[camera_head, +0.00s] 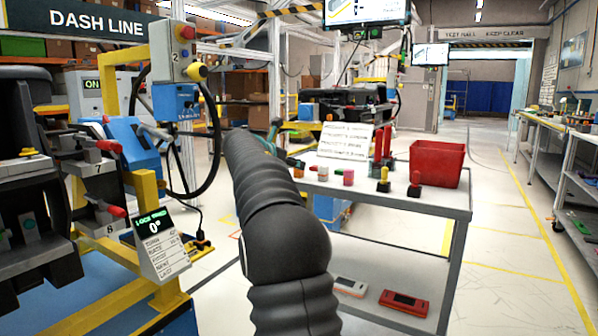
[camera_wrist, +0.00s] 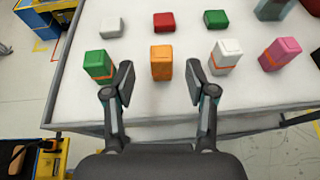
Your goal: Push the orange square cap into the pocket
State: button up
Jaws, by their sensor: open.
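The orange square cap (camera_wrist: 162,62) stands upright on the white cart top in the wrist view, a narrow block with a lighter top. My gripper (camera_wrist: 159,84) is open and empty, its two dark fingertips spread to the left and right of the cap's near side. The cap appears centred between them and slightly beyond the tips; no contact shows. I cannot identify the pocket in either view.
A green block (camera_wrist: 98,64) stands close by the left finger, a white block (camera_wrist: 226,56) and a pink block (camera_wrist: 280,53) to the right. Flat red and green pieces lie behind. A red bin (camera_head: 437,163) stands on the cart. The dashboard fixture (camera_head: 40,190) is at left.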

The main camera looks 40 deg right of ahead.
jog(key=x, duration=0.4)
jog(key=shift+d+f, duration=0.2)
jog(key=shift+d, duration=0.1)
jog(key=shift+c, duration=0.2)
jog(key=c, duration=0.9)
jog(key=shift+r, duration=0.1)
